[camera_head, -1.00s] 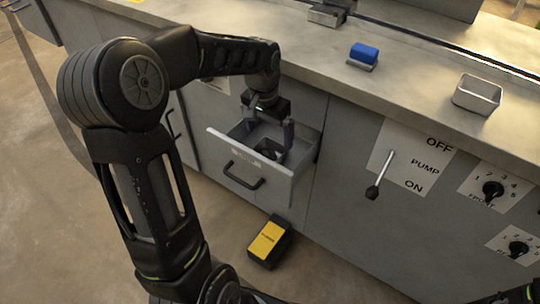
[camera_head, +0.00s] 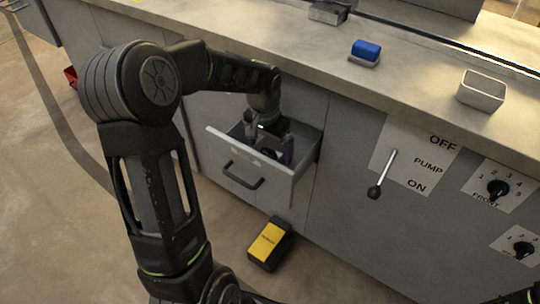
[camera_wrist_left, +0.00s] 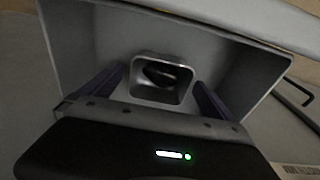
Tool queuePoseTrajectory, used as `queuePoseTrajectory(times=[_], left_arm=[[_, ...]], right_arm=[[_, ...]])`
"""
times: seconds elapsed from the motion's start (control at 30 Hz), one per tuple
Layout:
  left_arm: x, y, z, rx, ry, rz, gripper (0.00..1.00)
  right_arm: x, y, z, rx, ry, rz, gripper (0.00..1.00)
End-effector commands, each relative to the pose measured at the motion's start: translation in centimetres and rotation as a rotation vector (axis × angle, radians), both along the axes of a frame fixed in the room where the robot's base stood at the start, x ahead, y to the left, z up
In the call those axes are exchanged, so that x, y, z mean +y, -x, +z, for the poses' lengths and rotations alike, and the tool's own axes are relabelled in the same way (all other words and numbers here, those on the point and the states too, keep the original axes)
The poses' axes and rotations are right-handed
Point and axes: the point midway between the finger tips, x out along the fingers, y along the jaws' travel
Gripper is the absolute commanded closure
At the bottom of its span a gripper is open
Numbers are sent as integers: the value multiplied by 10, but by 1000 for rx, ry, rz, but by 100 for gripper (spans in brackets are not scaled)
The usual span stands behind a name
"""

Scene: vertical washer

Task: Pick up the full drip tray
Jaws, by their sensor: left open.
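A small square grey metal tray (camera_wrist_left: 157,94) with something dark and rounded inside sits in the open drawer (camera_head: 235,165), in the middle of the left wrist view. What the dark content is, I cannot tell. My left gripper (camera_head: 270,146) reaches down into the drawer from above. In the left wrist view its two fingers (camera_wrist_left: 160,80) are open, one on each side of the tray, with gaps visible between fingers and tray. In the head view the arm and drawer front mostly hide the tray.
A grey, empty-looking open tray (camera_head: 481,92) stands on the countertop at right. A blue-topped block (camera_head: 365,52) lies on the counter. A yellow and black box (camera_head: 268,244) is on the floor below the drawer. A pump lever (camera_head: 382,175) sticks out right of the drawer.

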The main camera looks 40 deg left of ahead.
Motion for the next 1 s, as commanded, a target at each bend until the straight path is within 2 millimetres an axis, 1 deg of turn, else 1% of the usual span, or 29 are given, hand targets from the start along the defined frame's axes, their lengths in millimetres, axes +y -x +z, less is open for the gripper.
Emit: queuePoseTrajectory(times=[0.03, 0.1, 0.7, 0.77, 1.0], left_arm=[[0, -1, -7, 0, 0, -1, 0], [0, -1, -11, 0, 0, -2, 0], [0, -2, -11, -1, 0, -1, 0], [0, -2, -11, -1, 0, -1, 4], [0, -2, -11, -1, 0, -1, 24]], right_arm=[[0, 0, -3, 0, 0, 0, 64], [0, 0, -3, 0, 0, 0, 64], [0, 0, -3, 0, 0, 0, 64], [0, 0, -3, 0, 0, 0, 64], [0, 0, -3, 0, 0, 0, 64]])
